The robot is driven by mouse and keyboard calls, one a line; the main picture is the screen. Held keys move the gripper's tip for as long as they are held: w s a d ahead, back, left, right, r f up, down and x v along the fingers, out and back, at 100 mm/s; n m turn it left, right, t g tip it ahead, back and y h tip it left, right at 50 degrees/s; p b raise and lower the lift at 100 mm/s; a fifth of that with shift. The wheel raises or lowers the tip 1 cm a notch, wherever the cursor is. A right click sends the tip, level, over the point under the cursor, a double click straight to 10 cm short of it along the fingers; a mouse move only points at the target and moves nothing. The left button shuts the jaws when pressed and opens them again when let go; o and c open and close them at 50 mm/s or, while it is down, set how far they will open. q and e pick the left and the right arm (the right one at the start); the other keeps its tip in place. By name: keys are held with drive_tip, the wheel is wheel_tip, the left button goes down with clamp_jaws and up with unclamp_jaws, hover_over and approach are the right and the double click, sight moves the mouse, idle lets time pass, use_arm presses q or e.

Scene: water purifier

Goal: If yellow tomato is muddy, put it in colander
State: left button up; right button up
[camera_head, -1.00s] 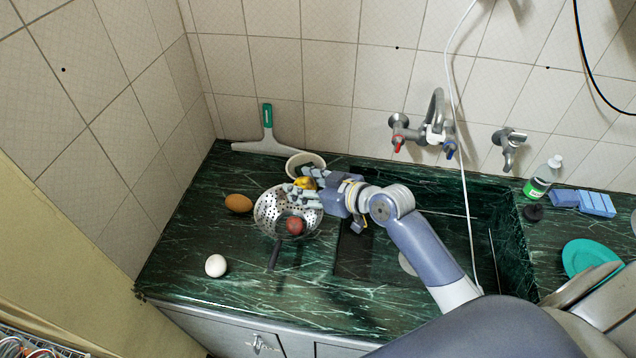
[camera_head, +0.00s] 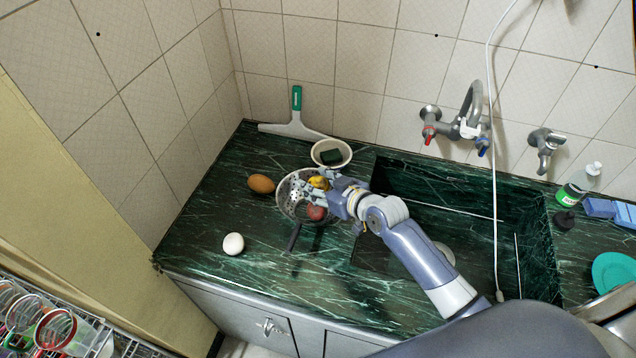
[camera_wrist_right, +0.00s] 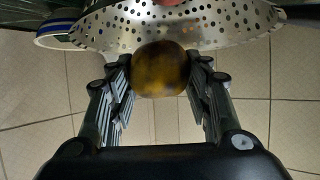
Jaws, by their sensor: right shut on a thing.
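The yellow tomato (camera_head: 319,183) is between the fingers of my right gripper (camera_head: 322,188), at the right rim of the metal colander (camera_head: 287,204). In the right wrist view, the tomato (camera_wrist_right: 160,70) is yellow with brown, muddy-looking smears. My right gripper (camera_wrist_right: 160,85) is shut on it, one finger on each side. The perforated colander wall (camera_wrist_right: 215,25) is just beyond the tomato; I cannot tell whether they touch. A reddish round item (camera_head: 316,213) sits in the colander. The gripper hides part of the colander. My left gripper is not in view.
The sink (camera_head: 430,215) and taps are to the right. The left front counter is mostly clear.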

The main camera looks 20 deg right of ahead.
drive_tip(key=shift+f, duration=0.35)
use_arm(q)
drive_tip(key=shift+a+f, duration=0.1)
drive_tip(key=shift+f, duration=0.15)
use_arm(e)
drive_tip(key=shift+r, duration=0.1)
drive_tip(key=o, duration=1.2)
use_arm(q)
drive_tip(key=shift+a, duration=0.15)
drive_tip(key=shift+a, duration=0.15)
use_arm(e)
drive_tip(key=shift+s, duration=0.1)
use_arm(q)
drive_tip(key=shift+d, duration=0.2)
use_arm(e)
drive_tip(key=v, duration=1.2)
